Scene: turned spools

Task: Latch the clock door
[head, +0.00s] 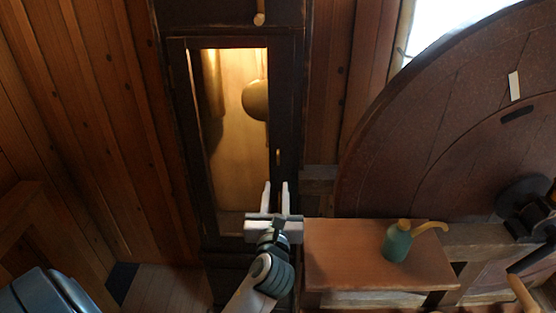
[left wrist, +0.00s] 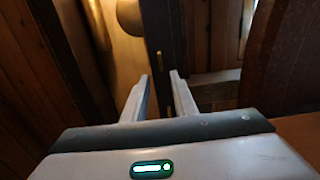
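The tall dark clock case stands upright in the head view. Its narrow door (head: 180,120) has a glass pane with a round brass pendulum bob (head: 256,100) behind it. The door looks closed or nearly so; I cannot tell whether it sits flush. A small brass latch piece (head: 278,157) is on the right side of the door. My left gripper (head: 276,186) is below that piece, in front of the door's lower right, with its fingers apart and nothing held. In the left wrist view, the open fingers (left wrist: 160,80) point toward the dark door frame. My right gripper is not in view.
A wooden bench (head: 350,255) to the right of the clock carries a green oil can (head: 397,243) with a yellow spout. A large brown wheel (head: 450,130) stands behind it. Plank walls (head: 90,110) line the left. A light peg (head: 259,19) is above the door.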

